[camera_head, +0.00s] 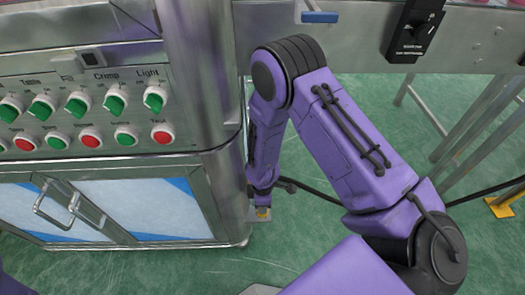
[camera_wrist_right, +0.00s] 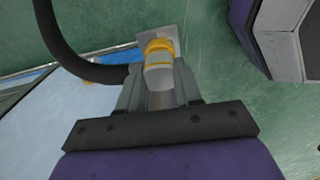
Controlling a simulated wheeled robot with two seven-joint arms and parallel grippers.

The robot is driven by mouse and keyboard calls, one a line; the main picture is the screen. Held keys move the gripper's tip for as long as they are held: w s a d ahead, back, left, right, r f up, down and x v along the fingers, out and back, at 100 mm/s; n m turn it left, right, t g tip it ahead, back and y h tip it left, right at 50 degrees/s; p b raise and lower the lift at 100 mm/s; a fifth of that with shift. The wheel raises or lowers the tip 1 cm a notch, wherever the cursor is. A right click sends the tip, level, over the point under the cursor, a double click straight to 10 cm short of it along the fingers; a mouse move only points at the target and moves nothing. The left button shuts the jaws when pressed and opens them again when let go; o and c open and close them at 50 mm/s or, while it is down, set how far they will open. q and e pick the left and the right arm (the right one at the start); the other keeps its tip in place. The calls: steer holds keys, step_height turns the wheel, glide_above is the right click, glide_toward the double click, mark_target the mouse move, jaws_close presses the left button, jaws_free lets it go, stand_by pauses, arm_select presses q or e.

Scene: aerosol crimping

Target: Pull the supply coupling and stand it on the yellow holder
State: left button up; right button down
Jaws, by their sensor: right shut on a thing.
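My right arm reaches down beside the steel cabinet, and my right gripper (camera_wrist_right: 160,85) is shut on a grey cylindrical coupling (camera_wrist_right: 160,77). A yellow band (camera_wrist_right: 158,46) shows at the coupling's far end, over a small pale plate (camera_wrist_right: 172,34). I cannot tell whether the band belongs to the coupling or to a holder under it, nor whether the coupling touches the plate. In the head view this end is a small yellow spot (camera_head: 262,211) below the wrist, by the cabinet's corner. My left gripper is out of view.
A black hose (camera_wrist_right: 70,60) curves in from the left beside the right gripper. The steel cabinet (camera_head: 215,190) with knobs and a handled door stands close on the left. Green floor lies between.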

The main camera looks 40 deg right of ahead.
stand_by(0.6)
steer(key=shift+p, duration=0.3)
steer(key=shift+p, duration=0.6)
stand_by(0.9)
steer(key=shift+f, duration=0.1)
stand_by(0.4)
steer(key=c, duration=0.7)
jaws_free()
